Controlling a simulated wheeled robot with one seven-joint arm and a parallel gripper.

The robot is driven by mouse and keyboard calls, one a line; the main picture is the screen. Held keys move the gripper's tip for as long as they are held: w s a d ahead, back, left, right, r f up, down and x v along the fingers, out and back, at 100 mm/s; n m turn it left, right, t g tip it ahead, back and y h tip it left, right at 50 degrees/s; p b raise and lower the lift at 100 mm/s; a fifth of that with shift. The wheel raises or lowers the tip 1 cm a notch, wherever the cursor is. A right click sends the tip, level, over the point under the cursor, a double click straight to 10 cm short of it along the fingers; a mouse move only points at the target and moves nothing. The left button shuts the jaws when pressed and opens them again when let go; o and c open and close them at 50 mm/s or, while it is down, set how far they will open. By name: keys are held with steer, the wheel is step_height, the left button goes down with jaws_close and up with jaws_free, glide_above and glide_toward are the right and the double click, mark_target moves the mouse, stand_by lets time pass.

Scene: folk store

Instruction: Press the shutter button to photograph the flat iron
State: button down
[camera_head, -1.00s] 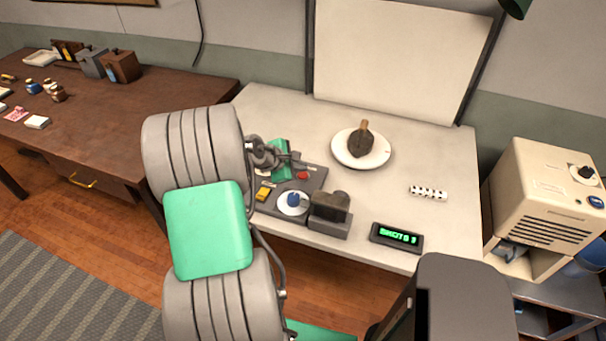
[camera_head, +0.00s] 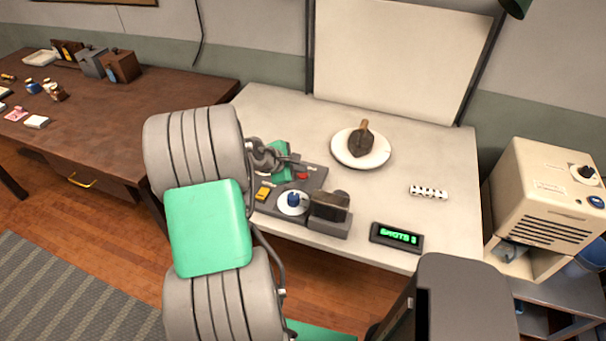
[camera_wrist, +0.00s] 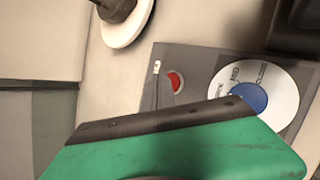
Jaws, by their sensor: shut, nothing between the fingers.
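The dark flat iron (camera_head: 361,140) sits on a round white plate (camera_head: 345,160) on the pale table. A grey control panel (camera_head: 316,181) in front of it carries a red button (camera_head: 302,175), which looks like the shutter button. The button also shows in the wrist view (camera_wrist: 175,82), just beyond my green gripper body. My gripper (camera_head: 301,162) is shut and empty, low over the panel's back edge, close to the red button and partly covering it in the head view. I cannot tell whether it touches the button. The fingertips are not clear in the wrist view.
The panel also has a blue knob (camera_head: 293,200) on a white dial and a yellow switch (camera_head: 262,194). A dark boxy camera (camera_head: 330,206) stands beside it. A SHOTS display (camera_head: 397,237) is lit green; its digit is blurred.

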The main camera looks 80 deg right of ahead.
mark_target(300, 176)
steer(key=shift+f, duration=0.5)
stand_by(0.4)
steer(key=shift+r, duration=0.15)
steer(key=shift+r+p, duration=0.65)
steer(key=shift+r, duration=0.1)
step_height(300, 176, up, 5)
steer(key=p, duration=0.4)
steer(key=shift+r, duration=0.1)
stand_by(0.5)
